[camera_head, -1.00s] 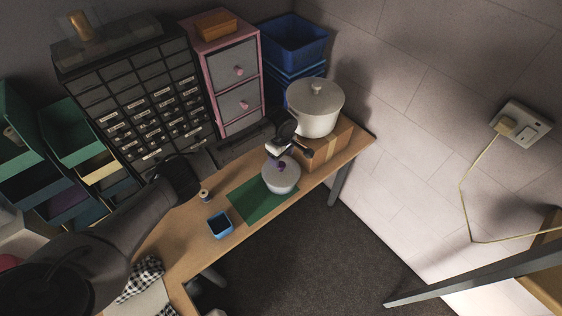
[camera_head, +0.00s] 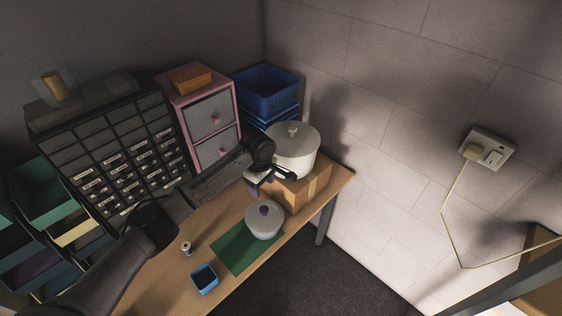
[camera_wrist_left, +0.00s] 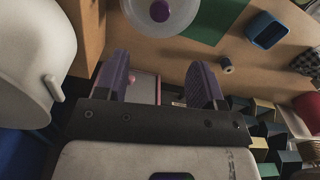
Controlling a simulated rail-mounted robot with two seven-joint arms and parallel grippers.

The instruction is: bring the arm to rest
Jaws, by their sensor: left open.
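My left arm comes in from the left, and its gripper (camera_head: 262,184) hangs above the table, just in front of the large white pot. In the left wrist view the two purple fingers (camera_wrist_left: 158,78) are wide apart with nothing between them. A small pale bowl (camera_head: 264,226) with a purple-knobbed lid (camera_head: 264,210) sits upright on a green mat (camera_head: 232,258). The gripper is above it and apart from it. The lid also shows at the top of the left wrist view (camera_wrist_left: 180,12). My right gripper is in neither view.
The large lidded pot (camera_head: 290,155) stands on a cardboard box (camera_head: 312,190), close to the gripper. A pink drawer cabinet (camera_head: 172,110), blue bins (camera_head: 265,88) and a dark drawer unit (camera_head: 110,150) line the back.

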